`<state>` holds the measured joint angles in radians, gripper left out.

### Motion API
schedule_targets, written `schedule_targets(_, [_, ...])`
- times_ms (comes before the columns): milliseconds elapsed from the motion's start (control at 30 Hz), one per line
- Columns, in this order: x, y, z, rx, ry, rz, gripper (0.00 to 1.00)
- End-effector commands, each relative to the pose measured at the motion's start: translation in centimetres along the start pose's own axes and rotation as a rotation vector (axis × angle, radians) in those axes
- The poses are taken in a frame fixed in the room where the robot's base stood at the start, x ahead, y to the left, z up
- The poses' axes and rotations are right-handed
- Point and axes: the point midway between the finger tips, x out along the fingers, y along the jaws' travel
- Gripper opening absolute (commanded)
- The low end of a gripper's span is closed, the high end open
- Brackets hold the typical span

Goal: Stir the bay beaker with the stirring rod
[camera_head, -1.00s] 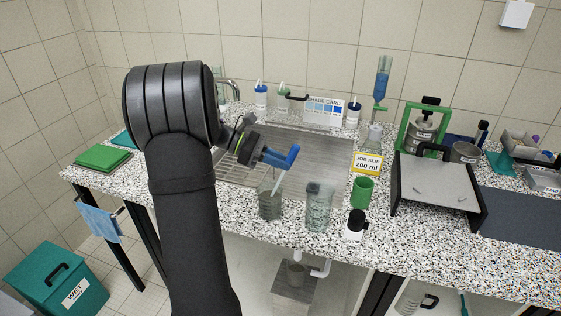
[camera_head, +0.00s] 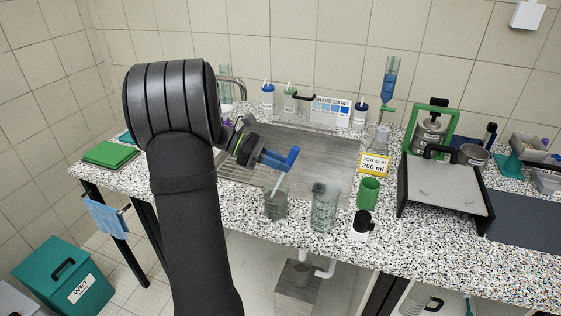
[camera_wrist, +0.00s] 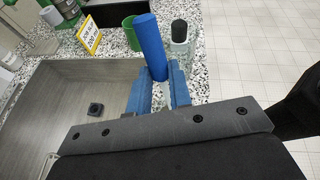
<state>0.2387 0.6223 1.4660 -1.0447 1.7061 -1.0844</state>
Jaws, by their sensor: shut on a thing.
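My gripper (camera_head: 270,158) is over the front edge of the sink, shut on the stirring rod. The rod's thick blue handle (camera_wrist: 150,45) sticks out between the blue fingers in the wrist view. Its thin pale shaft (camera_head: 277,186) slants down from the gripper, and its lower end appears to be inside a clear glass beaker (camera_head: 275,206) on the speckled counter. I cannot tell whether the rod touches the beaker's wall or floor. In the wrist view the fingers and the gripper body hide most of the beaker.
A taller clear glass vessel (camera_head: 324,209) stands just right of the beaker. A black-capped bottle (camera_head: 361,227), green cup (camera_head: 368,193) and yellow job slip (camera_head: 373,165) are further right. The sink (camera_head: 315,155) lies behind. The counter's front edge is close.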

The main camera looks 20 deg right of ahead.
Motion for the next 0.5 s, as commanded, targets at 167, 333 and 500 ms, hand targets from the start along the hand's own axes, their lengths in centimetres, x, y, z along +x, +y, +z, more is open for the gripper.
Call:
schedule_targets(167, [0.49,-0.43,0.20,0.001,0.001,0.000,0.00])
schedule_targets(333, [0.97,-0.82,0.26,0.000,0.001,0.000,0.00])
schedule_targets(500, [0.94,-0.79,0.26,0.000,0.000,0.000,0.00])
